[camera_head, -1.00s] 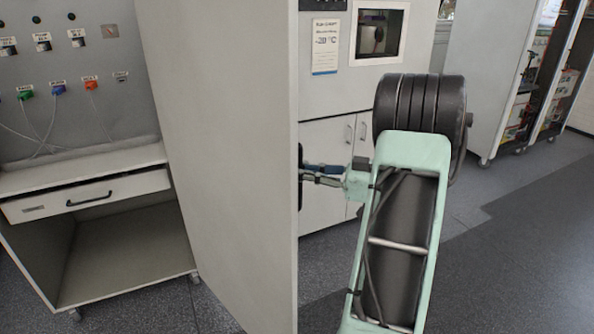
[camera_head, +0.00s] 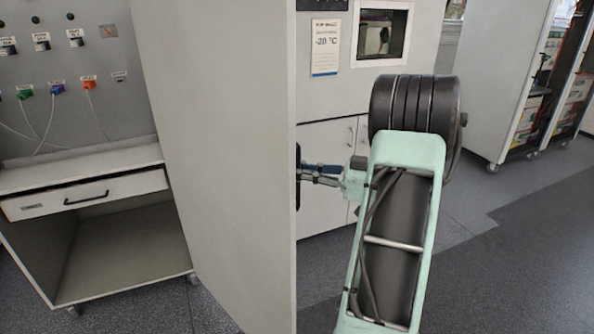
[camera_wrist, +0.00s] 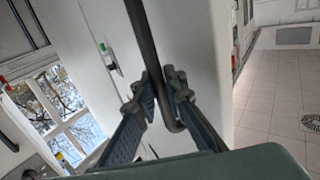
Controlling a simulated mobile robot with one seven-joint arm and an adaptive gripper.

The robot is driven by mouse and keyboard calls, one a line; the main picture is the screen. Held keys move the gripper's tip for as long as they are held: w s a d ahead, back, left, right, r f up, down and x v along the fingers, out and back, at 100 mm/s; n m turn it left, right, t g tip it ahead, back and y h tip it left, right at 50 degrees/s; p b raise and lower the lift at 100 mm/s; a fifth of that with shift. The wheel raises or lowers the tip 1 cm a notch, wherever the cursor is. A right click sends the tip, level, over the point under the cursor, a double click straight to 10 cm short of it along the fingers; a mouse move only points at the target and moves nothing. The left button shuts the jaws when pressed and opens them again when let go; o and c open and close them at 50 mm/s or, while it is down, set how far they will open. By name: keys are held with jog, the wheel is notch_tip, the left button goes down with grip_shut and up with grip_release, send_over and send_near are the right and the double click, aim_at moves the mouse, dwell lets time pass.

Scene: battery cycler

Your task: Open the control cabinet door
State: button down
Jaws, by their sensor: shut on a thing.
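The control cabinet door (camera_head: 222,150) is a tall plain grey panel. In the head view it stands swung out to the right of the open-fronted cabinet interior (camera_head: 120,258). Its dark bar handle (camera_head: 298,180) is mostly hidden behind the door's right edge. My gripper (camera_head: 306,172) reaches to it from the right. In the wrist view the handle (camera_wrist: 143,45) is a long dark bar with a bent end. My gripper (camera_wrist: 163,95) has its two blue-grey fingers shut around this bar, close to the bend.
Left of the door are a panel with coloured plugs (camera_head: 58,88) and a drawer (camera_head: 90,192). A light cabinet (camera_head: 330,155) with a small window stands behind my arm. Another tall cabinet (camera_head: 490,80) stands at the right. Grey floor (camera_head: 520,260) is clear at lower right.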

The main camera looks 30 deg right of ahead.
jog(key=shift+r, duration=0.15)
jog(key=c, duration=2)
grip_release()
jog(key=v, duration=1.2)
